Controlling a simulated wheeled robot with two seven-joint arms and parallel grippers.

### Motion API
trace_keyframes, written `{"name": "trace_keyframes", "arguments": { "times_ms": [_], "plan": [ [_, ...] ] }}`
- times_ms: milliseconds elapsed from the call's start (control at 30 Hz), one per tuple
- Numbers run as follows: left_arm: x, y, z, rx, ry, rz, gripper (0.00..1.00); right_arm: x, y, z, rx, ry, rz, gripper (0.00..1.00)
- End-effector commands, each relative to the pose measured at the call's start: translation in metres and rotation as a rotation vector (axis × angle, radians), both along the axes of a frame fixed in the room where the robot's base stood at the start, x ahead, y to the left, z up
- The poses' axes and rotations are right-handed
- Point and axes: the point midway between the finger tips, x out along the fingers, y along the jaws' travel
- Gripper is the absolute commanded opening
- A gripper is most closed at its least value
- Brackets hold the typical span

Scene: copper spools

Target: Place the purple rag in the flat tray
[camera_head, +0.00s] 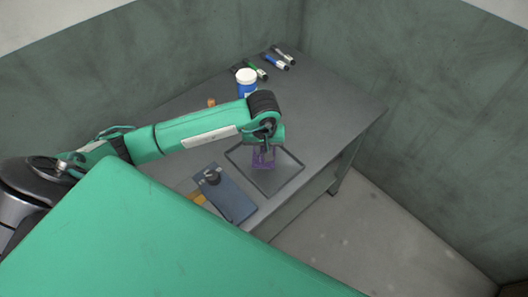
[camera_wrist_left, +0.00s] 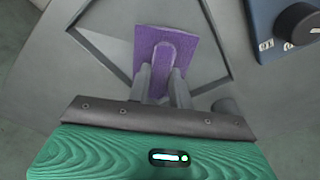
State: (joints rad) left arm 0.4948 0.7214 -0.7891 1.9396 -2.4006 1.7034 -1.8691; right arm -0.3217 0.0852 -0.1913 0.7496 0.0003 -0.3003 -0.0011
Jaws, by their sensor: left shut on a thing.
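The purple rag (camera_head: 263,160) is a small flat piece of cloth. It also shows in the left wrist view (camera_wrist_left: 200,48), with a raised fold between my fingers. My left gripper (camera_wrist_left: 162,75) is shut on this fold. In the head view the left gripper (camera_head: 264,150) points down over the flat tray, and its fingers are partly hidden by the wrist. The flat tray (camera_head: 272,185) is dark grey, shallow and square, near the table's front edge. The rag lies within the tray's outline; I cannot tell whether it touches the floor. My right gripper is not in view.
A dark blue box with a black knob (camera_head: 232,200) stands left of the tray. A white-lidded blue jar (camera_head: 246,84) is behind my arm. Several pen-like items (camera_head: 277,62) lie at the back. The table's right side (camera_head: 340,105) is clear.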

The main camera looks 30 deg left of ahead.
Motion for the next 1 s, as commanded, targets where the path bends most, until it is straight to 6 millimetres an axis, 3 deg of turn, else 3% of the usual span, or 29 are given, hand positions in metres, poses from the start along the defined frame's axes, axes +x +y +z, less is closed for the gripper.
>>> {"name": "trace_keyframes", "arguments": {
  "times_ms": [200,567,600,700,1000],
  "plan": [
    [0.000,0.000,-0.027,-0.001,0.002,0.001,0.00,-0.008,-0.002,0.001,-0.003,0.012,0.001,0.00],
    [0.000,0.000,-0.031,0.000,0.000,0.000,0.00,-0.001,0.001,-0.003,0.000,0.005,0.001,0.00],
    [0.000,0.000,-0.030,0.000,0.000,0.000,0.25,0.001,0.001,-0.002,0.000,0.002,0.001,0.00],
    [0.000,0.000,-0.030,0.000,0.000,0.000,0.43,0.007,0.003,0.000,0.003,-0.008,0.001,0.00],
    [0.000,0.000,-0.029,0.000,0.001,0.000,0.43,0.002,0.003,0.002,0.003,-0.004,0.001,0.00]
  ]
}}
